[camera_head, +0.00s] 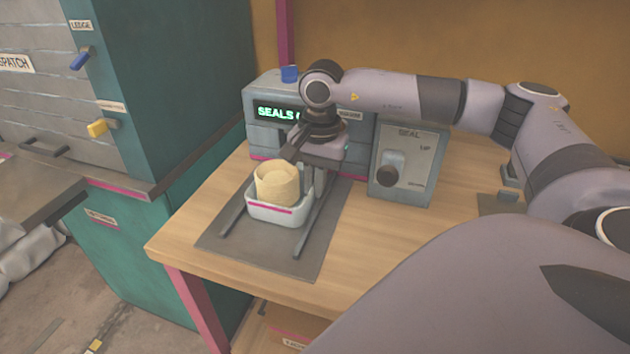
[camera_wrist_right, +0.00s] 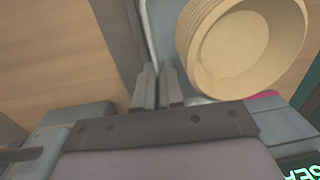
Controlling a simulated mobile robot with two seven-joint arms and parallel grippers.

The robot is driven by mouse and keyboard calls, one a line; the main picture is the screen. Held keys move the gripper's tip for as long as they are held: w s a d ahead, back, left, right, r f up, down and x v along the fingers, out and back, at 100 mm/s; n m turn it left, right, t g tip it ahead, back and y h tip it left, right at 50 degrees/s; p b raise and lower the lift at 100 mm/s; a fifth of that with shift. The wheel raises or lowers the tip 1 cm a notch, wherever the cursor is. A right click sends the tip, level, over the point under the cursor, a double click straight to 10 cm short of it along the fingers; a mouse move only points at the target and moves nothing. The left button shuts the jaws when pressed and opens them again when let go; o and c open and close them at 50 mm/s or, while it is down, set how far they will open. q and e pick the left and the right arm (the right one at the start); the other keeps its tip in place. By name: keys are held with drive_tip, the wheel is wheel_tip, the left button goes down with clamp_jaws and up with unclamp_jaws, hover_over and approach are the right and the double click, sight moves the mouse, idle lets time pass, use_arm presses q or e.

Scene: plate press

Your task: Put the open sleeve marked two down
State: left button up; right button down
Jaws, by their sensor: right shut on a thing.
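The open sleeve (camera_head: 281,212) is a white, open-topped tray with a pink stripe, holding a stack of tan plates (camera_head: 277,182). I cannot read a number on it. My right gripper (camera_head: 307,178) is at the sleeve's back right side. In the right wrist view its two fingers (camera_wrist_right: 158,72) are close together at the sleeve's pale wall (camera_wrist_right: 160,25), beside the plate stack (camera_wrist_right: 240,45). The gripper is shut on that wall. The sleeve appears upright between two rails over a dark mat (camera_head: 225,247); I cannot tell whether it touches down. My left gripper is not in view.
A grey machine with a green "SEALS" display (camera_head: 277,113) stands behind the sleeve. A box labelled "SEAL" with a dark knob (camera_head: 387,176) is to the right. A teal cabinet (camera_head: 190,90) stands left of the table.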

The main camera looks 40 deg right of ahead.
drive_tip(key=shift+f, duration=0.2)
drive_tip(key=c, duration=1.2)
unclamp_jaws()
drive_tip(key=shift+c, duration=0.2)
drive_tip(key=shift+r, duration=0.15)
wheel_tip(320, 180, up, 12)
drive_tip(key=shift+s+d, duration=0.15)
drive_tip(key=shift+s, duration=0.15)
